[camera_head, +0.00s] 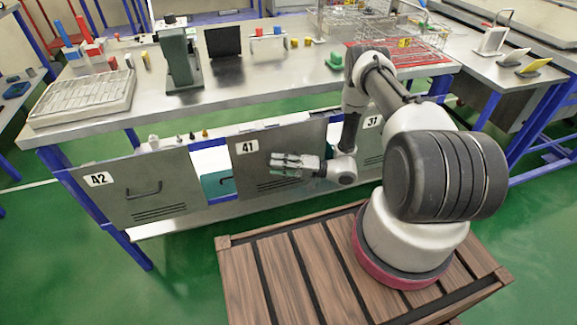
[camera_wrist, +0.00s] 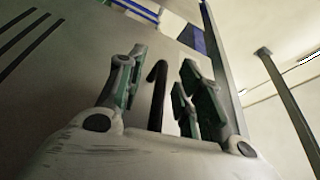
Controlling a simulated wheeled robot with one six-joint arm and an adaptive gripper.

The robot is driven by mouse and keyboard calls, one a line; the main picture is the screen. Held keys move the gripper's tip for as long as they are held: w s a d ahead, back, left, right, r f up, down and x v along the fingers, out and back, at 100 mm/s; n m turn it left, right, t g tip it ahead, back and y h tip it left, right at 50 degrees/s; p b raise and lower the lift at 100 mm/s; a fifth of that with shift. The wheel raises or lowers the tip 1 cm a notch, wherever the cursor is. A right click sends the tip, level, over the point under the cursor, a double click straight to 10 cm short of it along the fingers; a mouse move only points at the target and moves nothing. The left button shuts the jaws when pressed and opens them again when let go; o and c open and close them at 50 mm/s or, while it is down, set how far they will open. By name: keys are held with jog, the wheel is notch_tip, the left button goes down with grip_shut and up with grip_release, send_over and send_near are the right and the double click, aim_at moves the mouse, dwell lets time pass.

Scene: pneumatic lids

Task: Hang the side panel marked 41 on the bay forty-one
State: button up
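The grey side panel marked 41 (camera_head: 250,173) stands at the long side of the bench in the head view, between the panels marked 42 and 37. I cannot tell whether its top edge is hooked on the bench. My gripper (camera_head: 277,163) is in front of it, pointing left, and hides its handle. In the wrist view my gripper (camera_wrist: 159,85) has its fingers spread, with a dark handle (camera_wrist: 157,90) between them. Gaps show on both sides of the handle. The grey panel face with dark slots (camera_wrist: 45,70) fills the left of that view.
The panel marked 42 (camera_head: 120,205) is at the left and the panel marked 37 (camera_head: 371,143) at the right, partly behind my arm. Through the gap beside panel 41 a teal item (camera_head: 212,186) shows. The bench top (camera_head: 220,92) holds trays and fixtures. Green floor (camera_head: 185,275) is clear in front.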

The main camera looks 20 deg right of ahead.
jog(key=shift+w+a, duration=0.1)
jog(key=shift+a, duration=0.2)
grip_shut()
jog(key=shift+r, duration=0.2)
jog(key=shift+r, duration=1.35)
jog(key=s, duration=1)
dwell(0.7)
